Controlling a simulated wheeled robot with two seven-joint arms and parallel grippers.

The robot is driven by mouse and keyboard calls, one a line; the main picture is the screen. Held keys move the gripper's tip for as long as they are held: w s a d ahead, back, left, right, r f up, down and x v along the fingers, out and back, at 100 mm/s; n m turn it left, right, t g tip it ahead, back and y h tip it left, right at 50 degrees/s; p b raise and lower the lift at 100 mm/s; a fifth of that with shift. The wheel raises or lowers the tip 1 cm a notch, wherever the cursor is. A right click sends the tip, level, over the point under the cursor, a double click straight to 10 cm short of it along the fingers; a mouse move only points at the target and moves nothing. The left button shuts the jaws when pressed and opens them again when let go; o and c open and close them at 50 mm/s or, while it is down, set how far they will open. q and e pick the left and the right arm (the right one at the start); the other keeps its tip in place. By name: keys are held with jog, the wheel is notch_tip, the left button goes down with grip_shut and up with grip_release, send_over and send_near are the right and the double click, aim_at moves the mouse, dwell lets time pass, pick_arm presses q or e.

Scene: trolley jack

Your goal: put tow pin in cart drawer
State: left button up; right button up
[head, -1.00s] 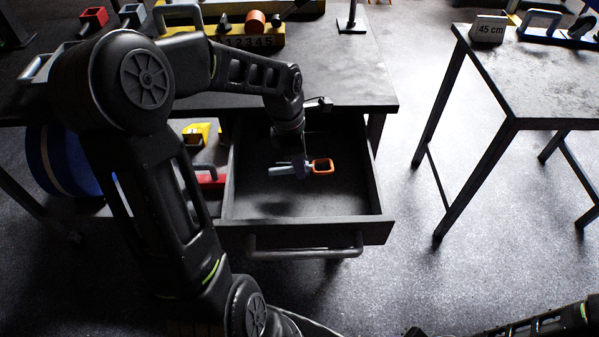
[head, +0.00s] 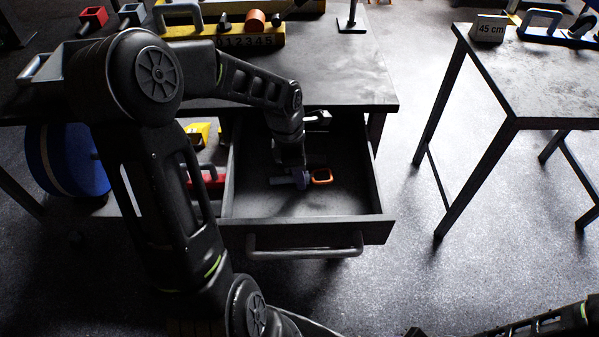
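The tow pin (head: 322,176) shows its orange loop handle inside the open cart drawer (head: 305,232). Its shank points left and is dark and partly hidden by the gripper. My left gripper (head: 293,179) reaches down into the drawer from above and is shut around the pin just left of the loop. The pin lies roughly level, low in the drawer; I cannot tell whether it touches the drawer floor. Part of my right arm shows at the lower right, but its gripper is out of view.
The drawer hangs open under a dark bench top (head: 340,80). A yellow numbered rack (head: 245,38) stands on the bench. A blue disc (head: 75,160) is below left.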

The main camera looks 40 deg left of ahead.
pick_arm(q)
jog(key=shift+o, duration=0.6)
jog(key=shift+a+r, duration=0.1)
jog(key=shift+r, duration=0.4)
notch_tip(320, 180, up, 11)
jog(key=s+a, duration=0.1)
jog(key=shift+p, duration=0.45)
jog(key=shift+s+a, duration=0.1)
jog(key=shift+a, duration=0.05)
